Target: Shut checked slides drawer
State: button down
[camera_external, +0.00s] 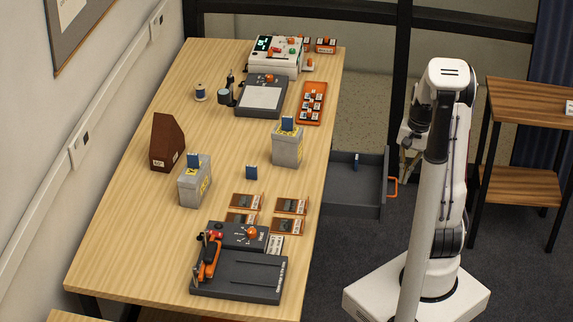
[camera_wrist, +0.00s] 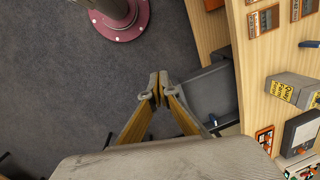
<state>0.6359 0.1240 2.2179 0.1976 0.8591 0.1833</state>
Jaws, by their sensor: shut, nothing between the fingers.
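The dark grey drawer (camera_external: 345,200) stands pulled out from under the right side of the wooden table, with an orange handle (camera_external: 393,188) on its outer end. A small blue item (camera_external: 356,162) is inside it near the back. The drawer also shows in the wrist view (camera_wrist: 213,92), right of my fingers and partly covered by them. My gripper (camera_wrist: 158,88) is shut and empty, its fingertips close to the drawer's outer end in that view. I cannot tell whether they touch it. In the external view my gripper is near the handle, partly hidden by my arm.
The table (camera_external: 150,235) holds grey boxes (camera_external: 288,147), a brown file holder (camera_external: 168,142), slide cards (camera_external: 291,206) and devices. A wooden shelf (camera_external: 530,103) stands at the right.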

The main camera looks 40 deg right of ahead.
jog(key=w+d+f+m+t, duration=0.1)
jog(key=w+d+f+m, duration=0.2)
jog(key=d+f+m, duration=0.4)
jog(key=w+d+f+m+t+y, duration=0.1)
jog(key=w+d+f+m, duration=0.3)
jog(key=d+f+m, duration=0.3)
jog(key=shift+w+d+m+t, duration=0.3)
jog(key=shift+d+m, duration=0.7)
jog(key=shift+d, duration=0.1)
jog(key=shift+f, duration=0.1)
jog(key=shift+a+f, duration=0.1)
jog(key=w+a+f, duration=0.5)
jog(key=f, duration=0.4)
jog(key=shift+w+a, duration=0.15)
jog(key=shift+w, duration=0.05)
